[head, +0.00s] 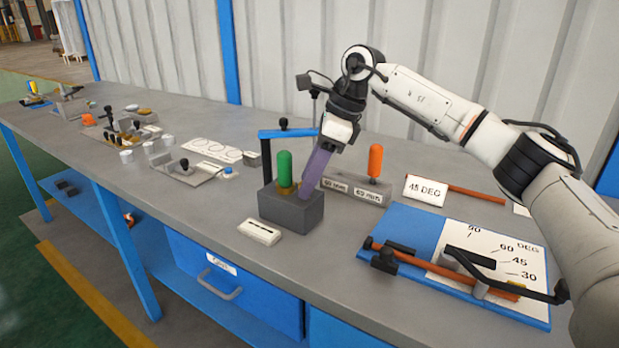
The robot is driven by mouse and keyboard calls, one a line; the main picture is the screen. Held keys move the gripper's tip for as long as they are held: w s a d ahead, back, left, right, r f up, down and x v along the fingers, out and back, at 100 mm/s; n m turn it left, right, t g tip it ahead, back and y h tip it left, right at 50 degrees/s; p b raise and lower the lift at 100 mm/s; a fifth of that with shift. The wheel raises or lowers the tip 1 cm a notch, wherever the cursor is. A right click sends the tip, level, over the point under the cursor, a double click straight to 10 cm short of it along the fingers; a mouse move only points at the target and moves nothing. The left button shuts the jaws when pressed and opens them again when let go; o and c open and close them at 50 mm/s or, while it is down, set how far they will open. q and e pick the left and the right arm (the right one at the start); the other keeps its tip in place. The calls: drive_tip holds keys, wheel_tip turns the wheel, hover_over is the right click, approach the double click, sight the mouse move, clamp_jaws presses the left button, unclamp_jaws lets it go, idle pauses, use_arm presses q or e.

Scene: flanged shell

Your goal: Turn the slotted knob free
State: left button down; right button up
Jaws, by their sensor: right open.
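My right arm reaches in from the right, and its right gripper (316,172) points down at the right part of a dark grey block (290,212). Its long purple fingers look close together from this side, with nothing visible between them. The fingertips are at the block's top, and I cannot tell whether they touch it. A green upright handle (285,168) with a brass-coloured base stands on the block, just left of the fingers. I cannot make out a slot on any knob here; the fingers hide part of the block's top. My left gripper is out of view.
An orange handle (375,160) stands on a labelled grey block (352,190) to the right. A blue angle board (400,228) lies at front right. A small white-topped block (260,232) sits in front left.

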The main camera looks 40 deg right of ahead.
drive_tip(key=c, duration=1.1)
drive_tip(key=shift+o, duration=0.2)
drive_tip(key=shift+r+n+p, duration=0.25)
drive_tip(key=shift+n+p, duration=0.25)
drive_tip(key=shift+p, duration=0.6)
drive_tip(key=shift+w+r+n+g+y+p, duration=0.1)
drive_tip(key=shift+n+g+y+p, duration=0.25)
drive_tip(key=shift+n+p, duration=0.6)
drive_tip(key=shift+n+g+p, duration=0.25)
drive_tip(key=shift+n+p, duration=0.3)
drive_tip(key=shift+p, duration=0.7)
drive_tip(key=shift+w+n+g+y+p, duration=0.15)
drive_tip(key=shift+n+g+y+p, duration=0.2)
drive_tip(key=shift+n+p, duration=0.65)
use_arm(q)
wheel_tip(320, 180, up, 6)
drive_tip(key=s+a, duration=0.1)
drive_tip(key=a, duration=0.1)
drive_tip(key=shift+p, duration=0.4)
use_arm(e)
drive_tip(key=shift+f+n+g, duration=0.3)
drive_tip(key=shift+n+g, duration=0.15)
drive_tip(key=shift+n, duration=0.55)
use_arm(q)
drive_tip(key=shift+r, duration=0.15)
